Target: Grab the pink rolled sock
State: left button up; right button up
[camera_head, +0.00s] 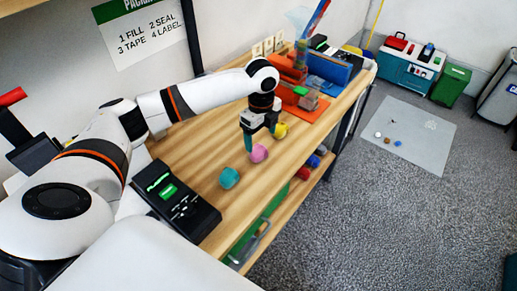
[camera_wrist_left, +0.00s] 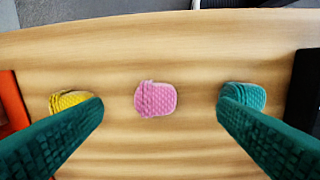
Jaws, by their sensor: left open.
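The pink rolled sock (camera_head: 259,153) lies on the wooden table near its front edge, between a yellow rolled sock (camera_head: 280,130) and a teal rolled sock (camera_head: 229,178). My left gripper (camera_head: 261,141) is above the table at the pink sock. In the left wrist view the pink sock (camera_wrist_left: 156,99) lies between the two wide-apart green fingers, slightly beyond their tips, and nothing is gripped. The yellow sock (camera_wrist_left: 70,100) and the teal sock (camera_wrist_left: 243,96) are partly hidden behind the fingers. My right gripper is not in view.
A black device (camera_head: 177,205) with green parts sits on the table at the near left. Orange and blue bins (camera_head: 335,68) stand at the far end. A lower shelf (camera_head: 262,232) holds more items. Bare wooden table (camera_head: 195,150) lies left of the socks.

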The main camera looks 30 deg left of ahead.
aim_at(260, 150)
pick_arm(q)
notch_tip(260, 150, down, 3)
jog(key=shift+r, duration=0.2)
jog(key=shift+w+a+f, duration=0.1)
jog(key=shift+w+f, duration=0.05)
jog(key=shift+f, duration=0.15)
jog(key=f+p, duration=0.1)
jog(key=f, duration=0.3)
jog(key=shift+w+a+p, duration=0.2)
jog(key=shift+p, duration=0.15)
jog(key=shift+f, duration=0.6)
jog(key=c, duration=1.1)
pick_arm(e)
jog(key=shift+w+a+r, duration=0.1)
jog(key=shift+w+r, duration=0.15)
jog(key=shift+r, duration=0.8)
